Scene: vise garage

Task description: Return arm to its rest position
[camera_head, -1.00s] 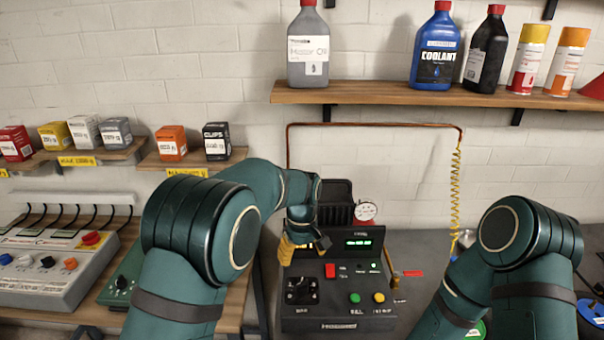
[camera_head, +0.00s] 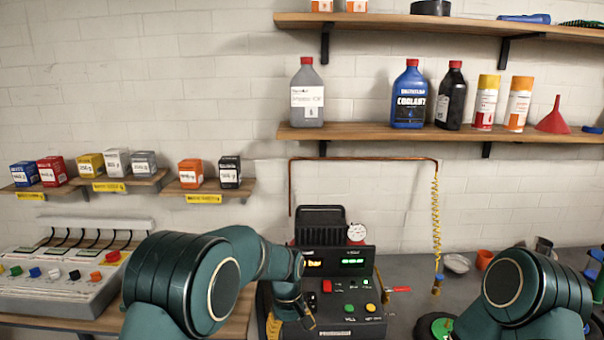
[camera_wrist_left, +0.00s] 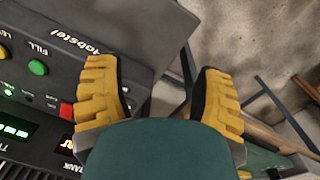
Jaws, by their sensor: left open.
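My left arm (camera_head: 195,280) comes in from the lower left of the head view, bent at the elbow. Its left gripper (camera_head: 288,322) hangs low, in front of the left part of the dark control machine (camera_head: 352,300). In the left wrist view the yellow fingers of the left gripper (camera_wrist_left: 160,80) are spread apart with nothing between them. The machine's panel (camera_wrist_left: 125,25) lies beside and behind one finger there. My right arm (camera_head: 525,290) shows at the lower right; its gripper is out of the picture.
A grey switch box (camera_head: 55,285) stands on the left bench. Small boxes line low wall shelves. Bottles and spray cans stand on a wooden shelf (camera_head: 400,133) above. A yellow coiled hose (camera_head: 436,215) hangs right of the machine, with grey bench top (camera_head: 405,320) below.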

